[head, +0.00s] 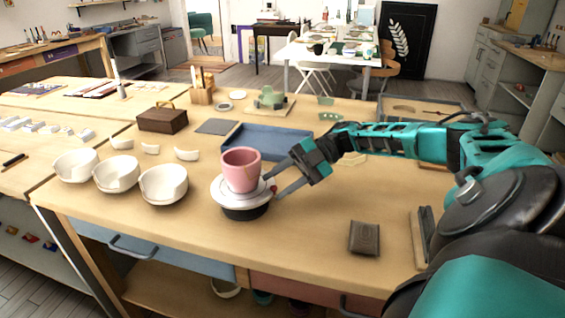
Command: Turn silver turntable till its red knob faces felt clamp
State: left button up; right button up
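The silver turntable (222,198) sits on a black base near the table's front edge, with a pink cup (240,170) standing on it. Its small red knob (273,189) shows at the right rim. My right gripper (273,186) reaches in from the right, its two fingers spread apart with the tips at the knob and the rim. I cannot tell whether they touch. A green clamp-like device (270,98) stands on a board farther back, slightly right of the turntable; it may be the felt clamp. My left gripper is out of view.
Several white broken bowls (163,186) stand left of the turntable, with white shards behind them. A dark brown block (364,238) lies front right. The table between turntable and block is clear.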

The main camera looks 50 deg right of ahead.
jog(key=shift+s+d, duration=0.1)
jog(key=shift+d, duration=0.15)
jog(key=b+v, duration=0.2)
jog(key=v, duration=1)
jog(key=shift+d, duration=0.2)
jog(key=shift+r, duration=0.1)
